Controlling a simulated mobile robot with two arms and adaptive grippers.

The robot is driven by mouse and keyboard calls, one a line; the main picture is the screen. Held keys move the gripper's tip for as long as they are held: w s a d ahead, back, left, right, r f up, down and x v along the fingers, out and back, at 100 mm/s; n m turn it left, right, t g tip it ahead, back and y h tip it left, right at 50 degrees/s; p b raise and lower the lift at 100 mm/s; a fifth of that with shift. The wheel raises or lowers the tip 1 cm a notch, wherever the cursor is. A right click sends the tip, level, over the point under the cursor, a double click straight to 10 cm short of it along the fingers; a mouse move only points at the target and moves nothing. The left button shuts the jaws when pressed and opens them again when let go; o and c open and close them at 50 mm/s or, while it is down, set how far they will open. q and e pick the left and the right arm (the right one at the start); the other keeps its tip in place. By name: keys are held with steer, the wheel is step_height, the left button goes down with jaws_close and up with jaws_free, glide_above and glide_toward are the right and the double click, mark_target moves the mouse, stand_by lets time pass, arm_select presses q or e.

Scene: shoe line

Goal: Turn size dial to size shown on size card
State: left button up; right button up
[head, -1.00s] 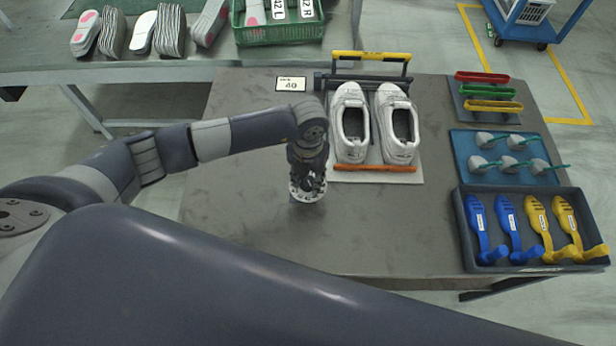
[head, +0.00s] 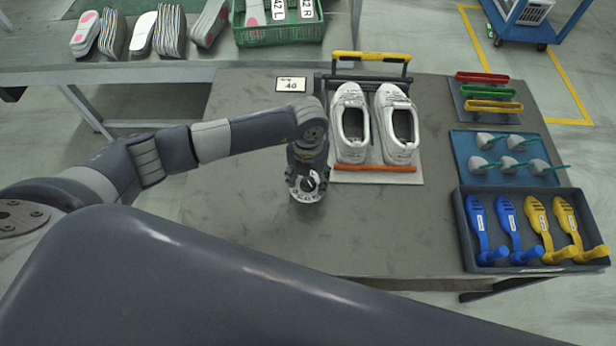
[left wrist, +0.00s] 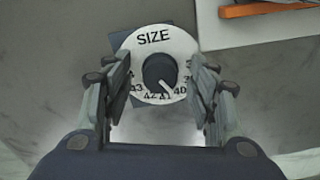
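The size card (head: 291,85) at the back left of the table reads 40. The size dial (left wrist: 150,40) is a white disc marked SIZE with numbers along its lower rim. Its dark knob (left wrist: 159,70) has a white pointer line aimed at the lower right, at about 40 to 41; I cannot tell exactly. My left gripper (left wrist: 158,105) is open, pointing down, with one finger on each side of the knob and gaps between. In the head view my left gripper (head: 308,182) is over the dial and hides much of it. My right gripper is not in view.
White shoes (head: 352,125) stand on a mat with an orange bar (head: 375,168), right of the dial. A dark tray (head: 462,232) of blue and yellow shoe trees and a blue mat (head: 462,165) lie at right. The table's front left is clear.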

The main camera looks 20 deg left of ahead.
mark_target(308, 182)
arm_select(q)
step_height(308, 182, up, 12)
stand_by(0.6)
steer(key=shift+s+f, duration=0.1)
stand_by(0.4)
